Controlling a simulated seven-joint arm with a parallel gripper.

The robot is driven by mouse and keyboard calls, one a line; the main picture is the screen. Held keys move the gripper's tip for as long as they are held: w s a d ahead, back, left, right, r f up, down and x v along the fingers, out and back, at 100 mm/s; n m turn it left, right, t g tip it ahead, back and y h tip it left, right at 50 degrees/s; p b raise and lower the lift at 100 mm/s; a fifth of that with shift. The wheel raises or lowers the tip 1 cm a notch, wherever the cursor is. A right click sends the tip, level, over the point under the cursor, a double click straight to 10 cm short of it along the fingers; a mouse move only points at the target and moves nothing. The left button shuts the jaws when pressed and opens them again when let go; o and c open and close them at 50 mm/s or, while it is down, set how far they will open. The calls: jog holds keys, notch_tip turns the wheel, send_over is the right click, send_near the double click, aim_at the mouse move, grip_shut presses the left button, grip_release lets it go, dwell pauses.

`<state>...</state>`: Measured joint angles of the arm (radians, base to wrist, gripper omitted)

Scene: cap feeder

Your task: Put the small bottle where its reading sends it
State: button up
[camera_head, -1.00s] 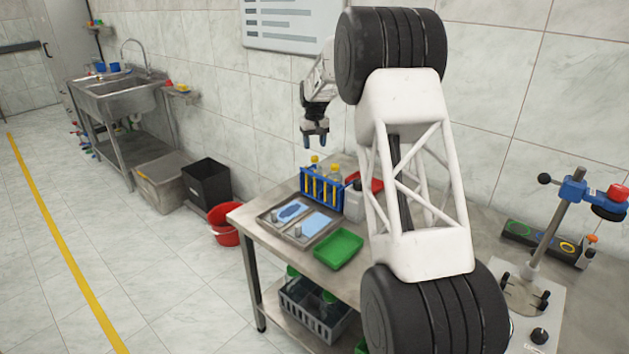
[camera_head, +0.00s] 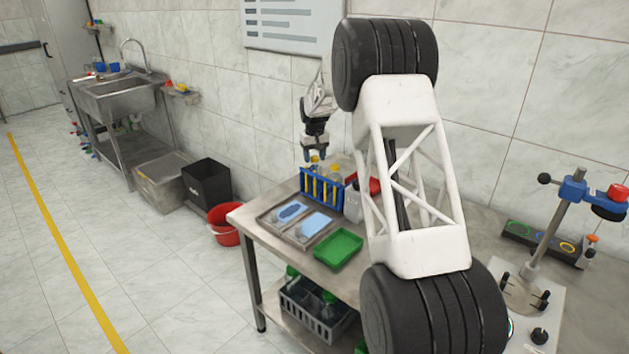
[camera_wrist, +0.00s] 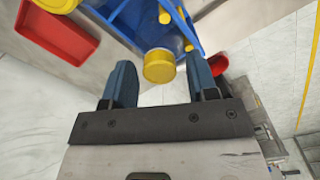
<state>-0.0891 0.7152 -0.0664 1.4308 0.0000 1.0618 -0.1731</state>
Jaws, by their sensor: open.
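My gripper (camera_head: 315,154) is open, pointing down just above the blue rack (camera_head: 345,199) on the steel table. The rack holds yellow-capped bottles. One yellow cap (camera_wrist: 159,66) lies between my two blue fingertips in the wrist view, with a gap on each side; its body is mostly hidden beneath it. A pale grey bottle (camera_head: 353,203) stands beside the rack. I cannot tell which bottle is the small one of the task, and no reading is legible.
A steel tray (camera_head: 268,222) with blue pieces and a green tray (camera_head: 339,248) lie in front of the rack; a red tray (camera_wrist: 62,30) lies behind. A press stand (camera_head: 575,190) and a panel with coloured rings (camera_head: 541,243) are at right. A black bin (camera_head: 207,185) stands on the floor.

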jog(key=c, duration=0.8)
jog(key=shift+o, duration=0.2)
jog(key=shift+r, duration=0.15)
jog(key=shift+w+d+r, duration=0.1)
jog(key=shift+w+d, duration=0.05)
jog(key=shift+r, duration=6.5)
